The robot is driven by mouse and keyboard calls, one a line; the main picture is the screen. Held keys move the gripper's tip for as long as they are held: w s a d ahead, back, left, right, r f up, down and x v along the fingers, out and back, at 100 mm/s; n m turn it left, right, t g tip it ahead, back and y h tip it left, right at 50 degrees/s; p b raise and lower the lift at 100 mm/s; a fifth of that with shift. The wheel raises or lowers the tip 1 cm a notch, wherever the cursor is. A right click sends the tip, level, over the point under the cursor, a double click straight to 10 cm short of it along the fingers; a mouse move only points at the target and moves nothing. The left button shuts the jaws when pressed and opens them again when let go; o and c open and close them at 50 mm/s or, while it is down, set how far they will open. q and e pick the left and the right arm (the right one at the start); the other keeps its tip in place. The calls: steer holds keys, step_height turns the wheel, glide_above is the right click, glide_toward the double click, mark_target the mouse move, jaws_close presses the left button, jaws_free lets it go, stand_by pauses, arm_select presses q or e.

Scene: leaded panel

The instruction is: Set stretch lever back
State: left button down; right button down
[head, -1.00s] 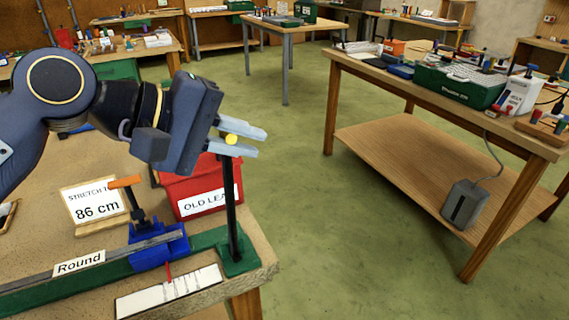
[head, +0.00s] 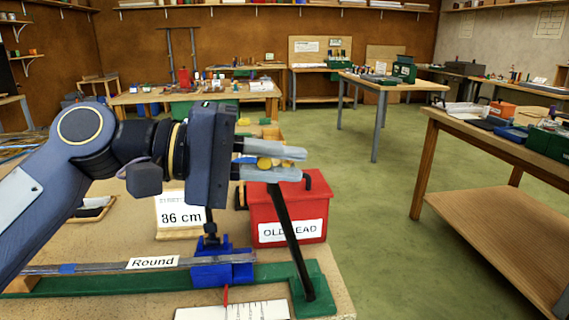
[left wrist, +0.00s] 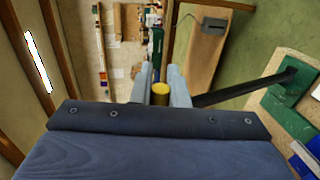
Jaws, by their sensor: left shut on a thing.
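The stretch lever (head: 289,235) is a black rod rising from a green base plate at the right end of the green stretcher bar (head: 150,281). It leans left toward its top, where a yellow knob (head: 264,163) sits. My left gripper (head: 290,164) is shut on this knob, its pale fingers above and below it. In the left wrist view the yellow knob (left wrist: 160,94) is between the fingers, with the rod running off right to the green plate (left wrist: 287,116). A blue clamp (head: 222,268) holds grey lead marked "Round". My right gripper is out of view.
The red "OLD LEAD" bin (head: 318,212) stands just behind the lever. A white scale (head: 235,311) with a red pointer lies in front. Open green floor lies right of the bench.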

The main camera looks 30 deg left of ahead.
arm_select(q)
steer(key=shift+f, duration=0.1)
steer(key=c, duration=1.8)
jaws_free()
steer(key=shift+a, duration=0.1)
steer(key=shift+o, duration=1.4)
steer(key=shift+s+a, duration=0.1)
steer(key=shift+a, duration=0.05)
steer(key=shift+o, duration=0.6)
steer(key=v, duration=0.7)
steer(key=shift+s+a+p, duration=0.25)
steer(key=shift+p, duration=0.2)
